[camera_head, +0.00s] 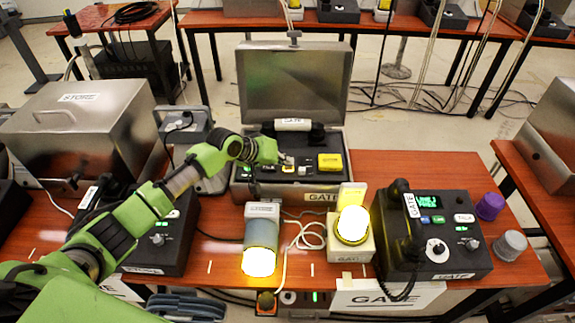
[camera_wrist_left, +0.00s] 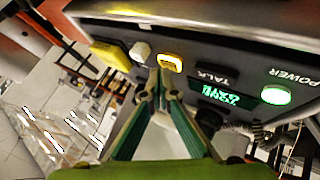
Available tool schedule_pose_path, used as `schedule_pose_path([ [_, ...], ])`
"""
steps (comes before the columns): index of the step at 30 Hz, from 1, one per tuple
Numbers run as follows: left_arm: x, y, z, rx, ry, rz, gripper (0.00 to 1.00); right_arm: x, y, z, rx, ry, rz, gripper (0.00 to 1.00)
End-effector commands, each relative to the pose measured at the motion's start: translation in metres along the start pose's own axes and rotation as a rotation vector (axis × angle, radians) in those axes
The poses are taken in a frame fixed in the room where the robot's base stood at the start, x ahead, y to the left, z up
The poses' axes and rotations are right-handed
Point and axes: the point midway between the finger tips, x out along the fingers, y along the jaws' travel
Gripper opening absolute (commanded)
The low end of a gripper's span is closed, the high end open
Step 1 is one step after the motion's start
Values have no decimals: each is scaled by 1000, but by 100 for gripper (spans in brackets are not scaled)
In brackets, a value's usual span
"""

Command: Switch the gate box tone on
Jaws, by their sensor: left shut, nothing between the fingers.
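The gate box (camera_head: 244,190) is an open metal case labelled GATE at the middle of the table, lid raised. In the left wrist view its panel (camera_wrist_left: 120,33) appears upside down, with a lit green POWER button (camera_wrist_left: 275,95), a green display (camera_wrist_left: 220,95), a TALK label, an amber-lit button (camera_wrist_left: 171,62), a pale knob or switch (camera_wrist_left: 140,51) and a yellow block (camera_wrist_left: 111,54). I cannot read a tone label. My left gripper (camera_head: 281,158) is over this panel, shut and empty. Its fingertips (camera_wrist_left: 159,77) are close to the amber-lit button; contact is unclear.
A lit yellow lamp (camera_head: 352,224) and a lit cylinder lamp (camera_head: 261,235) stand in front of the box. A dark GATE phone (camera_head: 437,240) with handset is at the right, beside purple (camera_head: 490,206) and grey (camera_head: 509,244) cups. A closed STORE case (camera_head: 80,125) is at the left.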

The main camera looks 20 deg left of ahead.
Motion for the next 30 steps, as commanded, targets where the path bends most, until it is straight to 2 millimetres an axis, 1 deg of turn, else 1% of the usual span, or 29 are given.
schedule_pose_path([
  [8,-1,1,-1,0,0,0,0,-1,0,0,0,0,0,77],
  [11,-6,4,-4,0,1,0,0,-8,0,0,0,0,0,77],
  [25,-39,29,-28,0,1,0,0,-55,2,-4,-1,-1,2,77],
  [27,-42,31,-31,0,0,0,0,-60,3,-5,-1,-1,2,77],
  [30,-42,31,-31,0,0,0,0,-60,4,-5,-1,-1,3,77],
])
